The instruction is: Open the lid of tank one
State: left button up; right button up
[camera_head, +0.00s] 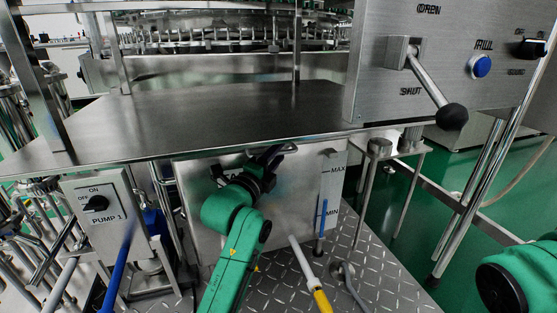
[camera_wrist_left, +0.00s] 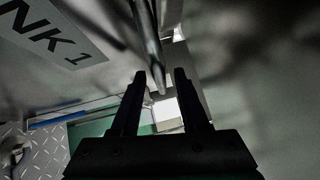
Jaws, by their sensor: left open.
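Tank one is the grey metal box (camera_head: 295,195) under the steel table in the head view, with MAX and MIN marks and a blue level bar on its right. My left gripper (camera_head: 279,154) is at its upper front, just under the table edge, and covers part of its label. In the left wrist view, the label (camera_wrist_left: 45,28) reads "NK1". My open left gripper (camera_wrist_left: 160,76) has a grey metal rod (camera_wrist_left: 150,45) reaching down between its fingers, not clamped. I cannot tell whether this rod is the lid's handle. The lid itself is not clearly visible.
The steel table (camera_head: 200,115) overhangs the tank. A control panel (camera_head: 440,60) with a black-knobbed lever (camera_head: 452,116) stands at upper right. A pump switch box (camera_head: 105,210) is at left. My right arm shows at lower right. Diamond-plate floor (camera_head: 380,275) lies in front.

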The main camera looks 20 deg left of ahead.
pick_arm(q)
jog(key=shift+w+r, duration=0.1)
jog(key=shift+w, duration=0.15)
grip_shut()
dwell(1.3)
